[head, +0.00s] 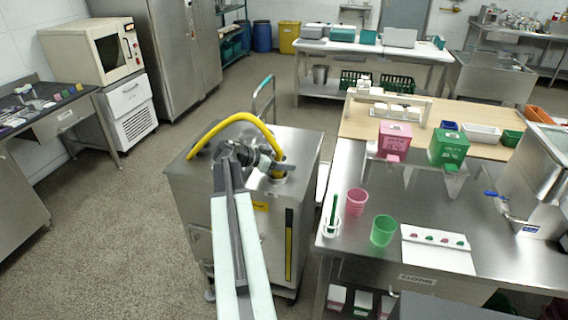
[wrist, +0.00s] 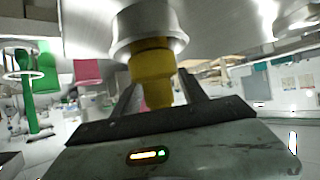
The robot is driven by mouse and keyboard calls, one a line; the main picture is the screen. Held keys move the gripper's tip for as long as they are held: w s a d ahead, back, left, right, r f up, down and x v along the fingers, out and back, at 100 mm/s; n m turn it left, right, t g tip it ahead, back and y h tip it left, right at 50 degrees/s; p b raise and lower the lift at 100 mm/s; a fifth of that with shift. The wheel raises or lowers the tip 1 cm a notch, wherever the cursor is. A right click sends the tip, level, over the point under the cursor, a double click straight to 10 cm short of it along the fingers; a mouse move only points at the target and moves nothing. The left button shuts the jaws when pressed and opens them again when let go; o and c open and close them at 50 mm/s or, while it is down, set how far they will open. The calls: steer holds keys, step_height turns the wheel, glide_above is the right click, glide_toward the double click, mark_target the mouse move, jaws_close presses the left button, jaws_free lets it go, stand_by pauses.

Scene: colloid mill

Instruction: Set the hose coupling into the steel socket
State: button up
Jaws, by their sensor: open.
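In the head view the yellow hose (head: 236,117) arcs over the top of a steel machine, and its right end comes down beside my gripper (head: 280,166). In the wrist view, which appears upside down, the yellow hose coupling (wrist: 152,72) stands with its end inside the round steel socket (wrist: 148,32). How deep it sits is hidden by the socket's rim. My gripper (wrist: 157,84) is open, its two dark fingers on either side of the yellow coupling. Whether a finger touches it, I cannot tell.
The steel machine (head: 185,185) stands on a speckled floor. A steel bench (head: 345,240) on the right holds a pink cup (head: 356,201), a green cup (head: 383,230) and a white card (head: 438,250). Open floor (head: 110,240) lies to the left.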

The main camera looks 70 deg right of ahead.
steer(key=p+v, duration=0.5)
steer(key=v, duration=0.7)
steer(key=w+a+f+n+t+y, duration=0.1)
steer(key=w+a+f+n+t, duration=0.15)
steer(key=w+a+n, duration=0.45)
steer(key=w+a+f+n+t+y, duration=0.2)
steer(key=w+a+f, duration=0.2)
steer(key=w+a, duration=0.65)
steer(key=w+a+f+n+t+y, duration=0.1)
steer(key=w+a+f+n+t, duration=0.3)
steer(key=a, duration=0.9)
steer(key=w+a+f+n+y, duration=0.1)
steer(key=a+n, duration=0.5)
steer(key=a, duration=0.9)
steer(key=w+a+f+n+y, duration=0.1)
steer(key=w+a+n+y, duration=0.2)
steer(key=a+n, duration=0.4)
steer(key=a+y, duration=0.1)
steer(key=a, duration=0.8)
steer(key=shift+w, duration=0.3)
